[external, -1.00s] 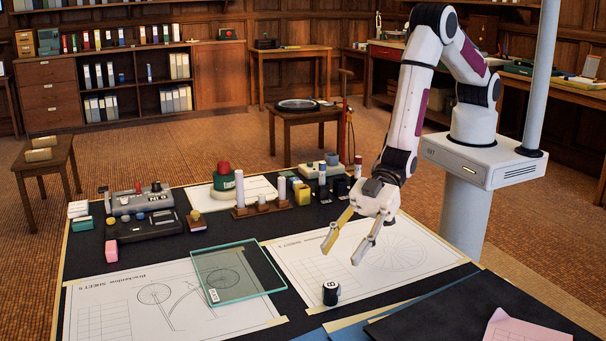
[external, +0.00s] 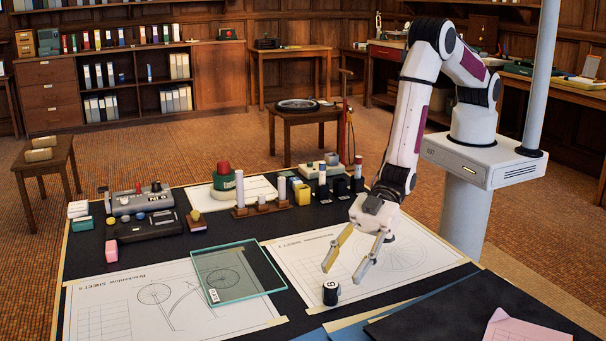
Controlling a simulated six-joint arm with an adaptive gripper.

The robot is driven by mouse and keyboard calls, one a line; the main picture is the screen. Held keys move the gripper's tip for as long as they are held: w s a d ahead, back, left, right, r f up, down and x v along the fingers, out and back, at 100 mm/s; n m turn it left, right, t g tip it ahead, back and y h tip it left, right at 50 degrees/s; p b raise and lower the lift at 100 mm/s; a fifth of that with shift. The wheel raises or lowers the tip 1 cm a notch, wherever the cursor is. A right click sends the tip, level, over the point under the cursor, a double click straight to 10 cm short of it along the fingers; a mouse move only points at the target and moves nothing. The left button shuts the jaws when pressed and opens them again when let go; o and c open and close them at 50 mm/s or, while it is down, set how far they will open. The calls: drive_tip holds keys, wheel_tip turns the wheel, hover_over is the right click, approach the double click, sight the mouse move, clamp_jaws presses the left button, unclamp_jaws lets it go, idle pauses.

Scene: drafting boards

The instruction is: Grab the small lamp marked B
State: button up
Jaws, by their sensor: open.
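A small black cylinder with a white top marked B (external: 331,292), the lamp, stands upright on the right-hand drawing sheet (external: 290,262) near its lower edge. My gripper (external: 341,276) is open and empty, pointing down and to the left. One finger is yellowish and the other grey. Whether a fingertip touches the lamp I cannot tell.
A glass plate (external: 236,272) lies to the left over another drawing sheet (external: 110,300). Stamps, blocks and bottles stand along the board's far side. Dark folders (external: 480,315) and a pink paper (external: 520,327) lie at the lower right. The sheet around the lamp is clear.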

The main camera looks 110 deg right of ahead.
sight(331, 284)
drive_tip(key=shift+w+a+f, duration=0.15)
drive_tip(key=shift+w+a, duration=0.1)
drive_tip(key=shift+w, duration=0.1)
drive_tip(key=shift+r+x, duration=0.2)
drive_tip(key=shift+x, duration=2.45)
clamp_jaws()
